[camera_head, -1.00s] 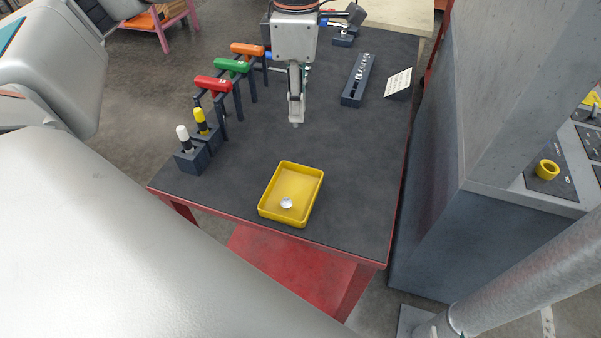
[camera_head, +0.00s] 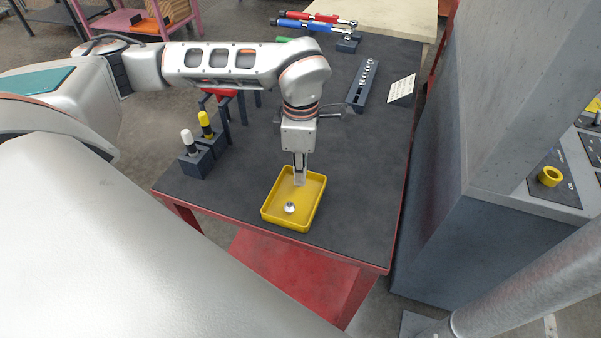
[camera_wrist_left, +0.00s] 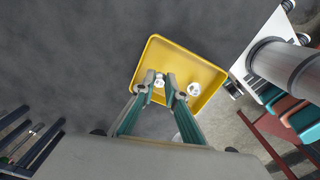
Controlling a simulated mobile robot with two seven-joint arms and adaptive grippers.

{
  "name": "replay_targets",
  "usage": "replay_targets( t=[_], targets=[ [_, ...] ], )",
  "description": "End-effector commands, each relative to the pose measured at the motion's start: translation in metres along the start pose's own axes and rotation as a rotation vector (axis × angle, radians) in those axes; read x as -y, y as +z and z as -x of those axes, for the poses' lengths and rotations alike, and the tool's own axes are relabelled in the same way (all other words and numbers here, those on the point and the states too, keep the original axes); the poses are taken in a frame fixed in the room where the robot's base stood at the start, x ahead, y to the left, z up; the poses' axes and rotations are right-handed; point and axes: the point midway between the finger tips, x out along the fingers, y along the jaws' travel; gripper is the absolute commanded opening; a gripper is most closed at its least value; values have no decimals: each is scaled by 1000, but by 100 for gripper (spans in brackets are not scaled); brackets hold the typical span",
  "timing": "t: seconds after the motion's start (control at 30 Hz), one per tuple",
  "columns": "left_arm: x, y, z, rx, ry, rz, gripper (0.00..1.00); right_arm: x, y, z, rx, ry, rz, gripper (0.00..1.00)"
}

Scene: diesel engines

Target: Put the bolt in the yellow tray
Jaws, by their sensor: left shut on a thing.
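The yellow tray (camera_head: 276,222) lies on the dark table top near its front edge; it also shows in the left wrist view (camera_wrist_left: 185,58). My left gripper (camera_head: 300,181) points down over the far part of the tray. It is shut on a small silver bolt, seen between the fingertips in the left wrist view (camera_wrist_left: 158,81). The fingers hide part of the held bolt. A second small silver round-headed piece (camera_head: 289,208) lies inside the tray, apart from the gripper, and shows in the wrist view too (camera_wrist_left: 193,89). My right gripper is not in view.
A dark slotted rack (camera_head: 361,88) with several silver pieces stands at the back right beside a white card (camera_head: 401,89). Holders with white-topped (camera_head: 188,140) and yellow-topped (camera_head: 206,122) tools stand left of the tray. A grey cabinet (camera_head: 450,200) stands right of the table.

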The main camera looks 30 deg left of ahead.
Motion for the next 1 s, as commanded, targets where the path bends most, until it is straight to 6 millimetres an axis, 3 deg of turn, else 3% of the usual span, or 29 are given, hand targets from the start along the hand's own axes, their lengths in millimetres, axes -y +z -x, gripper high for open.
replay_targets(
  t=[0.1,0.47,0.5,0.53,1.0],
  targets=[
    [1,0,-12,0,-2,0,0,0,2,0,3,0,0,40],
    [0,0,-16,0,0,0,0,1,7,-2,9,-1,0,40],
    [0,0,-15,0,0,0,23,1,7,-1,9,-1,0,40],
    [0,0,-15,0,0,0,29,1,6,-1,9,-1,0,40],
    [-1,0,-6,2,3,0,29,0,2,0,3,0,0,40]
  ],
)
